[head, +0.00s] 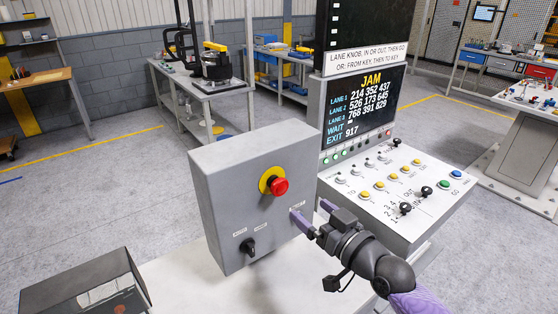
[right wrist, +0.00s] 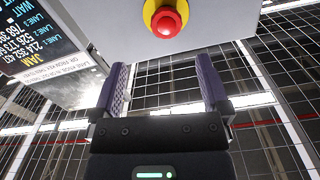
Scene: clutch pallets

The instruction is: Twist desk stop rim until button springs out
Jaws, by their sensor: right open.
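The desk stop is a red mushroom button (head: 280,187) on a yellow rim (head: 264,182), on the front of a grey box (head: 225,180). I cannot tell whether the button is in or out. In the right wrist view the red button (right wrist: 167,20) and yellow rim (right wrist: 150,10) show at the top, beyond the fingertips. My right gripper (head: 313,214) is open and empty, near the right edge of the grey box, to the right of and lower than the button. Its purple fingers are spread wide in the right wrist view (right wrist: 162,75), apart from the rim. My left gripper is out of view.
A black selector knob (head: 249,246) sits low on the same box. Right of the box stands a console (head: 400,225) with several knobs and buttons, and a screen (head: 365,105) reading JAM. A dark box (head: 60,285) is at lower left. Open floor lies left of the grey box.

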